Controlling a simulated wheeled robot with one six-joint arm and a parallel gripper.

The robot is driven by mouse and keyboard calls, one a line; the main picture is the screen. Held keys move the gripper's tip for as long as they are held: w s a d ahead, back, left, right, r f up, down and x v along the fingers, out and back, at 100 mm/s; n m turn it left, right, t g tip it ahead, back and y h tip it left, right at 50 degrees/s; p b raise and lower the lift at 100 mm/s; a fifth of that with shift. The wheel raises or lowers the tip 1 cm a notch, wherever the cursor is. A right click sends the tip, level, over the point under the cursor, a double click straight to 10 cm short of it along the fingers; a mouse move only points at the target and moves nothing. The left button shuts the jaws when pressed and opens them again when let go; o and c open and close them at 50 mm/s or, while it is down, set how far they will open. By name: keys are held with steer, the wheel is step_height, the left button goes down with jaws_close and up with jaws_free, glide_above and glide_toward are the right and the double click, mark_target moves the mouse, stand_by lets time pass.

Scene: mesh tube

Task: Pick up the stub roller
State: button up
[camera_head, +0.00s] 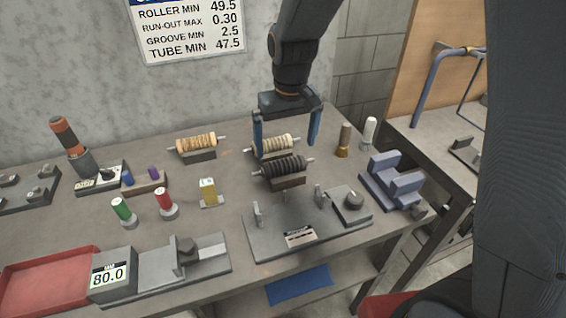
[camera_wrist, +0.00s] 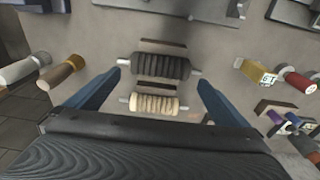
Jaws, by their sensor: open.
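Several ribbed rollers with end pins rest on small stands; I cannot tell by name which is the stub roller. The cream roller (camera_head: 273,145) lies between and below my gripper's fingers; it also shows in the wrist view (camera_wrist: 154,104). The black roller (camera_head: 281,168) lies just in front of it, and in the wrist view (camera_wrist: 161,67) it sits between the fingertips' ends. A tan roller (camera_head: 197,142) lies further left. My gripper (camera_head: 286,145) is open, pointing down, its blue fingers (camera_wrist: 160,77) apart and empty. The exact height above the rollers is unclear.
A grey fixture (camera_head: 270,239) with upright posts stands in front. A blue block (camera_head: 391,181) and brown and white cylinders (camera_head: 369,133) stand right. Small coloured spools (camera_head: 164,201), a gauge marked 80.0 (camera_head: 112,276) and a red tray (camera_head: 45,283) are left. The wall is behind.

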mark_target(284, 161)
steer(key=shift+w+a+f+p, duration=0.15)
steer(key=shift+f+p, duration=0.25)
steer(key=shift+f, duration=0.6)
steer(key=shift+w+d+f+p, duration=0.15)
steer(key=shift+f+p, duration=0.25)
steer(key=shift+f, duration=0.55)
steer(key=shift+w+a+f+p, duration=0.2)
steer(key=shift+f+p, duration=0.2)
steer(key=shift+f, duration=0.6)
steer(key=c, duration=1)
